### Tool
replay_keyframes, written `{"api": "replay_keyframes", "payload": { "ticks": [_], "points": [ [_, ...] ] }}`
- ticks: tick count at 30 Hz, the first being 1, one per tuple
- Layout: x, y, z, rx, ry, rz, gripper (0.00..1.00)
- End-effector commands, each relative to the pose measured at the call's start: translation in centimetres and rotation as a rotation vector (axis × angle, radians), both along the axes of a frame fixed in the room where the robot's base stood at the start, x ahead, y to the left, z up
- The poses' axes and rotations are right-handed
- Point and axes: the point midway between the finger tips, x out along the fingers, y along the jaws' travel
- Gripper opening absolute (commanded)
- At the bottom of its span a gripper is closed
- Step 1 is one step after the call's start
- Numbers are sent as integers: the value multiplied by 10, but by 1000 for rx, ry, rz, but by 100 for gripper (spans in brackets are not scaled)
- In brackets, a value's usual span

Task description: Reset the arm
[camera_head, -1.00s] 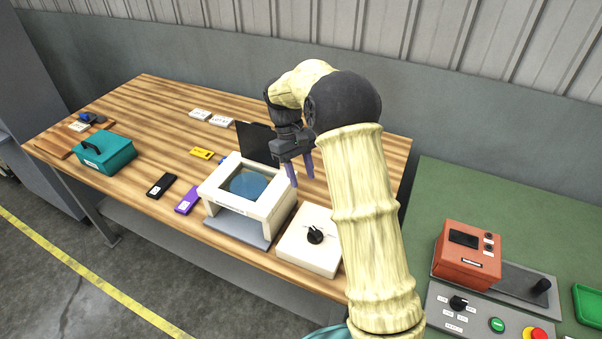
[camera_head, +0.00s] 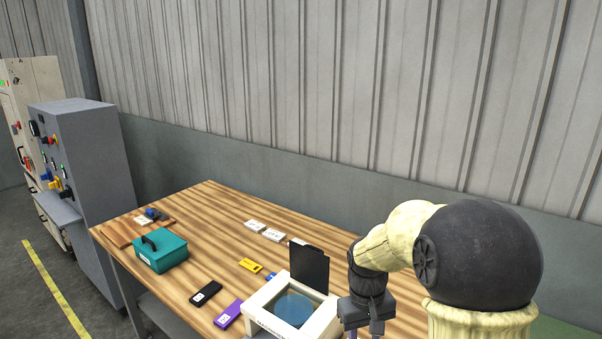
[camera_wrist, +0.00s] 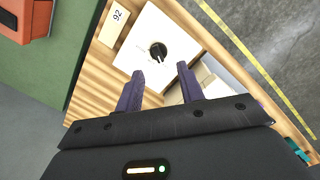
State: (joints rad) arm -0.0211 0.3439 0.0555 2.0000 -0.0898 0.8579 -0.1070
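My gripper (camera_wrist: 160,68) is open and empty, its two purple fingers apart in the wrist view. It hangs above a white box with a black knob (camera_wrist: 138,33). In the head view my gripper (camera_head: 364,335) is at the bottom edge, just right of the white press frame with the blue round plate (camera_head: 328,322). Its fingertips are cut off there. My arm is bent, with its upper link folding over towards the table.
The wooden table (camera_head: 205,220) holds a teal box (camera_head: 161,251), a black block (camera_head: 206,293), a purple block (camera_head: 229,314), a yellow piece (camera_head: 250,265) and white labels (camera_head: 262,231). A dark upright panel (camera_head: 309,268) stands behind the press. A grey cabinet (camera_head: 85,170) stands at left.

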Motion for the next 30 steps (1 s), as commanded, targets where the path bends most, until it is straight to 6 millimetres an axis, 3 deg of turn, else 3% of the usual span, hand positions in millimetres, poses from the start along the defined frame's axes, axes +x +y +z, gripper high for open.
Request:
{"api": "replay_keyframes", "payload": {
  "ticks": [9, 13, 17, 30],
  "points": [
    [-84, -12, -4, 53, -208, -165, 38],
    [-108, -16, -7, 69, -269, -217, 38],
    [-117, -17, -9, 74, -292, -237, 38],
    [-117, -17, -9, 74, -291, -236, 38]
  ]
}}
